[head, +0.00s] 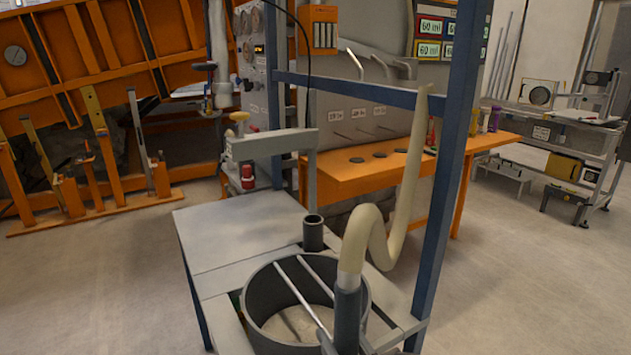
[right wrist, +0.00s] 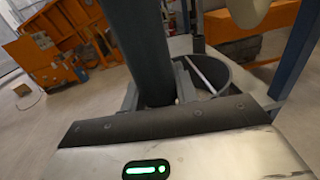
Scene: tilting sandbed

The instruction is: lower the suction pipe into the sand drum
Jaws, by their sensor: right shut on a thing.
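The sand drum (head: 257,322) is a dark grey open tub with pale sand inside, set in a grey table frame. The suction pipe (head: 347,318) is a dark upright tube on the end of a beige hose (head: 365,228). In the head view it overlaps the drum's right front wall. My right gripper (head: 346,346), at the bottom edge, is shut on the pipe. In the right wrist view the pipe (right wrist: 139,48) stands nearly upright against the jaw, left of the drum (right wrist: 240,82). Its lower end is hidden, so I cannot tell its depth. My left gripper is out of view.
Two light rods (head: 302,295) cross the drum's opening. A short dark tube holder (head: 313,233) stands behind the drum. A blue post (head: 450,175) rises close on the right. The grey tabletop (head: 235,235) at the left is clear.

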